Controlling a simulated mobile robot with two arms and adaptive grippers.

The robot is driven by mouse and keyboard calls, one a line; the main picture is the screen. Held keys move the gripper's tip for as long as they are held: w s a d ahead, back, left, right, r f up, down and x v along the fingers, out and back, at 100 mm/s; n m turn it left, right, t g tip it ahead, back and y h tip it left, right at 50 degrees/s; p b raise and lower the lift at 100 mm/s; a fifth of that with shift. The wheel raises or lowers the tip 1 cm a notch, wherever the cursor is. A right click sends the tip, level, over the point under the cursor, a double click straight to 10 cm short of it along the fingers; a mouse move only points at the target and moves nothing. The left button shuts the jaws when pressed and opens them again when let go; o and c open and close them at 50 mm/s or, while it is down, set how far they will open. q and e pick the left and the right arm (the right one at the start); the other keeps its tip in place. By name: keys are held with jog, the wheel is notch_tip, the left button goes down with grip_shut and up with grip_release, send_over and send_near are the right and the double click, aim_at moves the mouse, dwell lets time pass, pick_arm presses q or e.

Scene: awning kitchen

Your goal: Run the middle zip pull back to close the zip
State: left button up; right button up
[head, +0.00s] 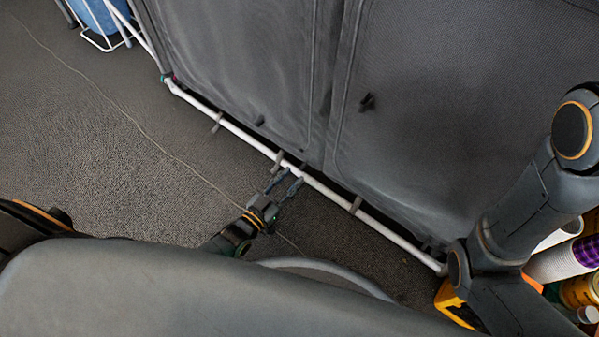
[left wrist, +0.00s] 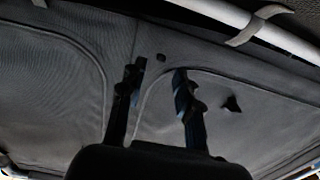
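The zip pulls are small dark tabs on a grey fabric front. In the head view, one pull (head: 367,101) stands out on the right panel and another (head: 260,120) on the left panel. In the left wrist view, a tab (left wrist: 232,103) lies right of my fingers, and a small dark spot (left wrist: 161,58) shows beyond the gap between them. I cannot tell which is the middle pull. My left gripper (head: 284,184) is low, by the white bottom rail. Its fingers (left wrist: 158,70) are apart with nothing visible between them. My right gripper is out of view.
The white rail (head: 232,127) runs along the fabric's (head: 430,100) bottom edge. A white wire rack (head: 105,42) with something blue stands top left. Cans and tubs (head: 575,275) crowd the lower right by my right arm. The carpet (head: 90,130) at left is mostly clear.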

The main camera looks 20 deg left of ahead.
aim_at(302, 168)
pick_arm(q)
jog(key=shift+b+x, duration=0.7)
jog(key=shift+x, duration=1.55)
jog(key=shift+c, duration=0.2)
grip_shut()
